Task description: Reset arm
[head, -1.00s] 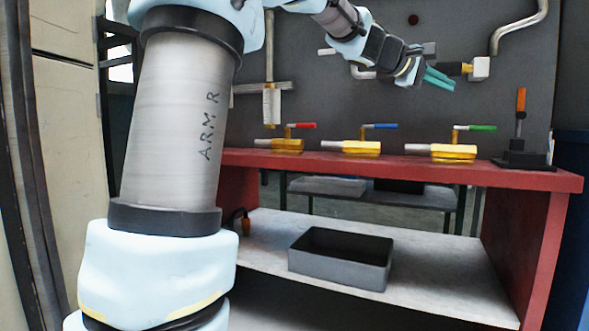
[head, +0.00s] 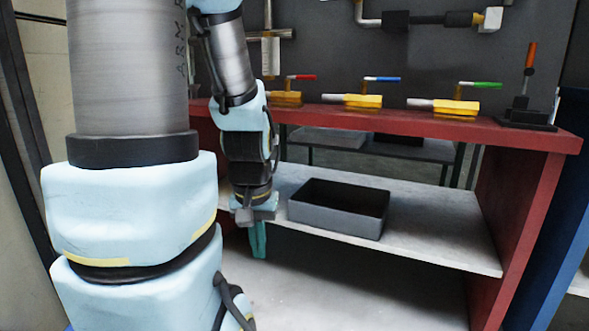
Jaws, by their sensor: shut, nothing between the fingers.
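My gripper (head: 258,242) points straight down at the end of my folded arm, left of the middle of the head view. Its teal fingers are together and hold nothing. It hangs in front of the left end of the lower shelf, left of the grey bin and apart from it. My large arm links fill the left of the view and hide what is behind them.
A red bench (head: 400,118) carries yellow valves with red (head: 285,98), blue (head: 352,100) and green (head: 442,107) handles. A black-based lever (head: 527,115) stands at its right end. An open grey bin (head: 335,216) sits on the lower shelf (head: 440,228). The floor in front is clear.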

